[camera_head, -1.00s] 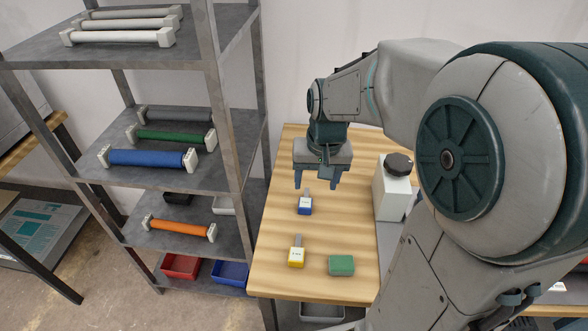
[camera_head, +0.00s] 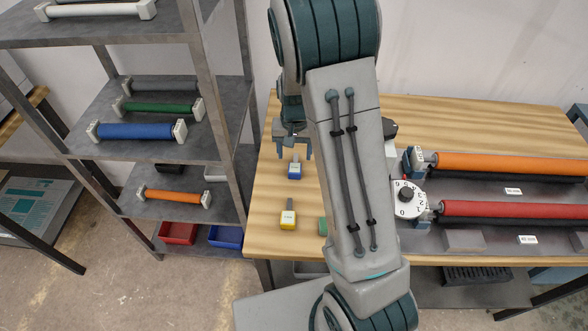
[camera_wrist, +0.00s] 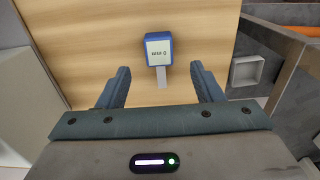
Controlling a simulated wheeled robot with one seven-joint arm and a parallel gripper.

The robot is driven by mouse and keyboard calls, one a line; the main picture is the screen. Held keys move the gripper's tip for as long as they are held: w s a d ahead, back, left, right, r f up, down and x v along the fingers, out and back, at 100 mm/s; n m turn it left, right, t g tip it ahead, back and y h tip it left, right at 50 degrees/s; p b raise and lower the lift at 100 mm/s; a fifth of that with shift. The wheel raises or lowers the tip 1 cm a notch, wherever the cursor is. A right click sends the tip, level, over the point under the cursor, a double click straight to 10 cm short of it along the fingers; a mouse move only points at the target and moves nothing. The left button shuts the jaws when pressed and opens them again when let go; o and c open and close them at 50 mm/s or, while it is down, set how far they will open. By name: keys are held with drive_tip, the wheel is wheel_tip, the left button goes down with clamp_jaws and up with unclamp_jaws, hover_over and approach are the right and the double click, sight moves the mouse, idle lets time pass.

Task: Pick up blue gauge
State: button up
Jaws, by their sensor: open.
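The blue gauge (camera_head: 294,172) stands on the wooden table, with a blue body and a grey stem on its far side. In the wrist view the blue gauge (camera_wrist: 158,49) has a white label on its face, and its grey stem points toward my gripper. My gripper (camera_head: 293,155) is open and empty above the table, just beyond the gauge in the head view. In the wrist view the two fingers of my gripper (camera_wrist: 161,75) are spread to either side of the stem, apart from it.
A metal shelf (camera_head: 75,143) with coloured rollers stands left. A machine with an orange roller (camera_head: 500,166), red roller (camera_head: 510,210) and dial (camera_head: 408,198) is right.

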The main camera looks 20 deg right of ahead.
sight(295, 167)
drive_tip(key=shift+s+f+p, duration=0.15)
drive_tip(key=shift+f+p, duration=0.6)
drive_tip(key=shift+f, duration=2.3)
drive_tip(key=shift+c, duration=0.3)
drive_tip(key=c, duration=1)
